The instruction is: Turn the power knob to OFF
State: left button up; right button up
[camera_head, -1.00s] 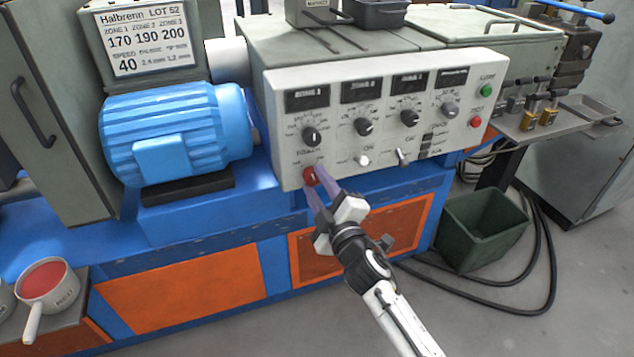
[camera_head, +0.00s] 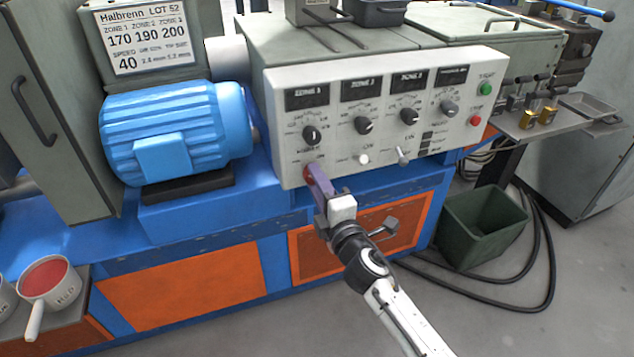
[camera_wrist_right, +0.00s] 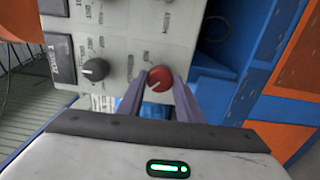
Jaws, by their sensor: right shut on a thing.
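The red power knob (camera_head: 310,173) sits at the lower left of the white control panel (camera_head: 385,100). It also shows in the right wrist view (camera_wrist_right: 160,79), round with a pale pointer line. My right gripper (camera_head: 316,175) is at the knob, its purple fingers shut on it. In the right wrist view the fingertips (camera_wrist_right: 158,84) lie on either side of the knob. In the head view the near finger partly hides the knob, and the lettering around it is too small to read. My left gripper is not in view.
A blue motor (camera_head: 175,132) stands to the left. A green bin (camera_head: 482,225) and black cables are on the floor at right.

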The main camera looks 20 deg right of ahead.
jog(key=shift+f, duration=0.1)
jog(key=o, duration=1)
jog(key=shift+o, duration=0.2)
jog(key=s, duration=1)
jog(key=shift+s+d, duration=0.15)
jog(key=shift+s, duration=0.05)
